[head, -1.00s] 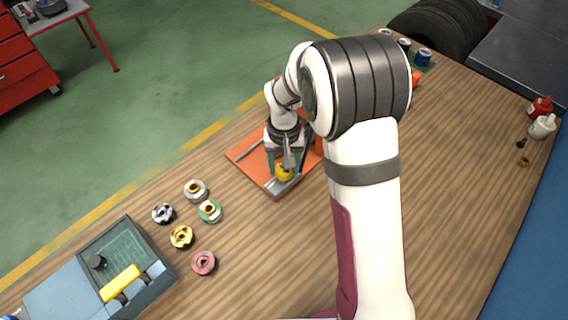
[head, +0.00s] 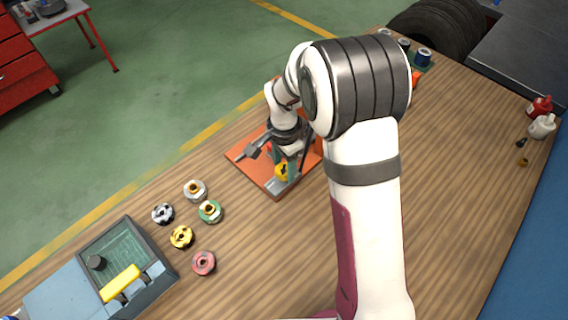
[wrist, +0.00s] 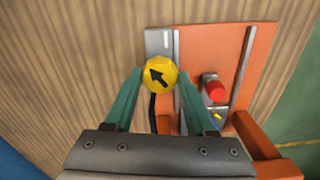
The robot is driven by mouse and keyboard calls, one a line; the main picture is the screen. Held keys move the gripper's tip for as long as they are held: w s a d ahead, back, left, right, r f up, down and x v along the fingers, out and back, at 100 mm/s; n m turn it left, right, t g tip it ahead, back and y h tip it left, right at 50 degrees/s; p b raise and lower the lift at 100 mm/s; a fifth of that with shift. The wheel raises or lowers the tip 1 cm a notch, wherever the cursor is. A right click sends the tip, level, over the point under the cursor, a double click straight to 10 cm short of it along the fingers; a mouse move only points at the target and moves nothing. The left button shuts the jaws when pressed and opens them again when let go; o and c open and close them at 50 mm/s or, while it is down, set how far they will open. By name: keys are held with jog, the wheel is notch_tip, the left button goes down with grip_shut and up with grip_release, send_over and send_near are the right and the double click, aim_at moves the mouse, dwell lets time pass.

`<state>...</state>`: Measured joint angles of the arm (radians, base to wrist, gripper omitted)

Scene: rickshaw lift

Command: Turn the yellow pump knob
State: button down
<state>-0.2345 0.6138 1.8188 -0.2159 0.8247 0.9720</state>
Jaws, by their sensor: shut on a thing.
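The yellow pump knob (wrist: 158,73) is round with a black arrow on its face, pointing up and left in the wrist view. In the head view the knob (head: 283,171) sits near the front corner of the orange pump base (head: 246,151). My gripper (wrist: 157,78) has its two green fingers on either side of the knob, shut on it. The knob stays on its metal plate (wrist: 160,41). My arm hides the right part of the base in the head view.
A red knob (wrist: 214,88) stands on the orange base beside the right finger. Several ring-shaped parts (head: 203,263) lie on the wooden bench at left, near a tool case (head: 125,262). The bench between base and rings is clear.

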aim_at(284, 168)
jog(key=m, duration=0.7)
dwell(0.6)
jog(key=shift+c, duration=1.1)
grip_release()
notch_tip(284, 168, up, 16)
jog(key=shift+f, duration=0.1)
